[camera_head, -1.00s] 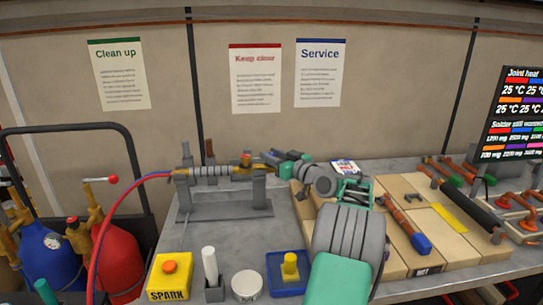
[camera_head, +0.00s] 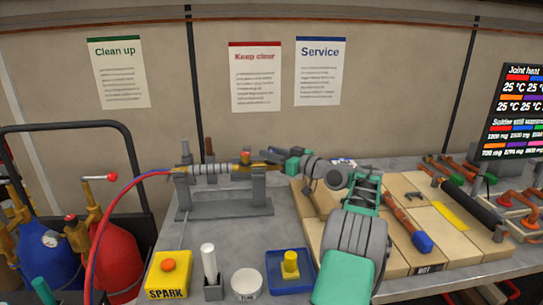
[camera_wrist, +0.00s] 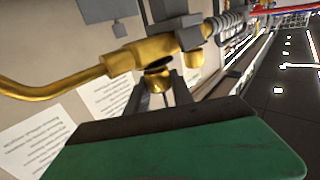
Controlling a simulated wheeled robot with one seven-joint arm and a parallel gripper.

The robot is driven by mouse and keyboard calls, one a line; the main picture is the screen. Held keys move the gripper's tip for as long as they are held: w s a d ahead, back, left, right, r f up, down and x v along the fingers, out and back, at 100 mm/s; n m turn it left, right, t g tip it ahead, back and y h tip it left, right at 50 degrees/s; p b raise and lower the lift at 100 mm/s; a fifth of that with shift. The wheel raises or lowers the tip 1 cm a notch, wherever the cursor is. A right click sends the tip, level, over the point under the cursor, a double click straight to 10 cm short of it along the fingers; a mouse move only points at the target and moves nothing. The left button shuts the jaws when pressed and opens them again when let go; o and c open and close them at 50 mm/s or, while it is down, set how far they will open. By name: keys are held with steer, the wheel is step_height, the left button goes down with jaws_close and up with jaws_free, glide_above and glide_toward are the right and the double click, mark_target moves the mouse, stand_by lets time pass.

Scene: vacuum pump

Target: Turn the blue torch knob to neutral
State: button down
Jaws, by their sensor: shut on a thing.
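The brass torch (camera_head: 238,167) lies level in a grey stand on the bench, with red and blue hoses running from its left end. In the wrist view the torch body (camera_wrist: 140,54) crosses the top, its bent pipe to the left. A brass-coloured knob (camera_wrist: 156,80) hangs below the body, between the two grey fingers of my gripper (camera_wrist: 157,90), which is shut on it. No blue shows on this knob. In the head view my gripper (camera_head: 273,156) reaches the torch's right end from the right; the gripped knob is hard to make out there. Another small orange-red knob (camera_head: 246,158) sits on the torch.
A yellow spark box (camera_head: 167,285), a white pot (camera_head: 247,283) and a blue tray (camera_head: 272,283) stand at the bench front. Wooden blocks (camera_head: 455,258) with tools and pipes lie at right. Gas cylinders (camera_head: 119,262) stand at left.

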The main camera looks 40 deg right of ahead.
stand_by(0.3)
steer(key=c, duration=1.1)
jaws_free()
steer(key=s+d+b, duration=0.1)
steer(key=s+b, duration=0.6)
steer(key=b, duration=0.2)
steer(key=shift+s+d, duration=0.25)
steer(key=shift+s, duration=0.05)
